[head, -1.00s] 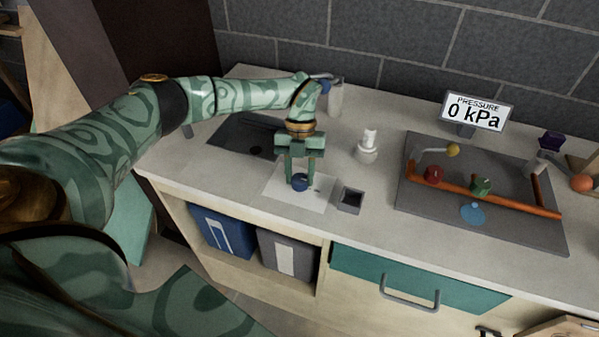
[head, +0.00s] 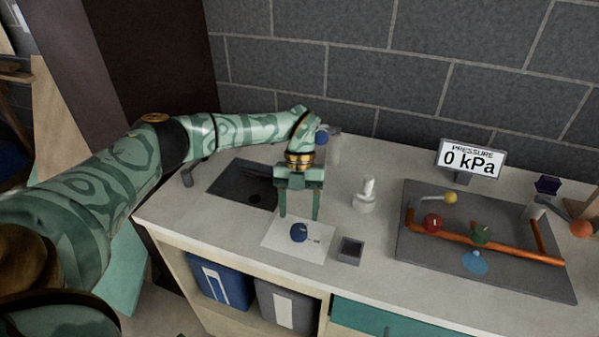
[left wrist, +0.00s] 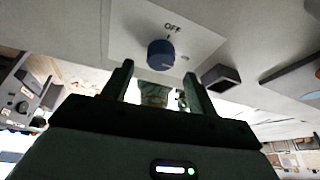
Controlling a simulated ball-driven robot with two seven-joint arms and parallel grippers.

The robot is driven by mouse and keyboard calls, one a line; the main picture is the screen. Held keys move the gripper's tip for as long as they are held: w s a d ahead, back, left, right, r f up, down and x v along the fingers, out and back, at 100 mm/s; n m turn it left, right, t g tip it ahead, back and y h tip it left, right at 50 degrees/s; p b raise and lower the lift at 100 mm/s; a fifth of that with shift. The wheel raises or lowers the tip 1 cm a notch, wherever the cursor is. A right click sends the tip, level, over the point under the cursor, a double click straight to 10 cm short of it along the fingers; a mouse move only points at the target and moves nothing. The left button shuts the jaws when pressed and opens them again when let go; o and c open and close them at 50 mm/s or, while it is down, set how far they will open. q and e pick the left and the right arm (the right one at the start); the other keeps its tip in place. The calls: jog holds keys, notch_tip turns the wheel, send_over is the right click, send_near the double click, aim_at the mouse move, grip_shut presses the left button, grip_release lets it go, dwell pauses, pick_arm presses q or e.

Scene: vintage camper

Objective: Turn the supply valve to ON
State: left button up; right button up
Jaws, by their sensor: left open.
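A round blue knob (head: 298,232) sits on a white plate (head: 279,241) on the counter. In the left wrist view the blue knob (left wrist: 160,54) has the word OFF printed beside it, with a short line between. A small pale mark shows on the knob's side; I cannot tell the exact setting. My left gripper (head: 299,217) points down just above and behind the knob. Its two fingers are apart with nothing held between them, and the knob looks clear of them. The display (head: 471,157) reads PRESSURE 0 kPa. My right gripper is out of view.
A small grey open box (head: 350,250) stands right of the plate, a white bottle (head: 366,196) behind it. A dark sink (head: 225,184) lies left.

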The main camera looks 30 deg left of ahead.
pick_arm(q)
jog(key=v, duration=1.2)
jog(key=shift+p, duration=0.3)
jog(key=shift+s, duration=0.15)
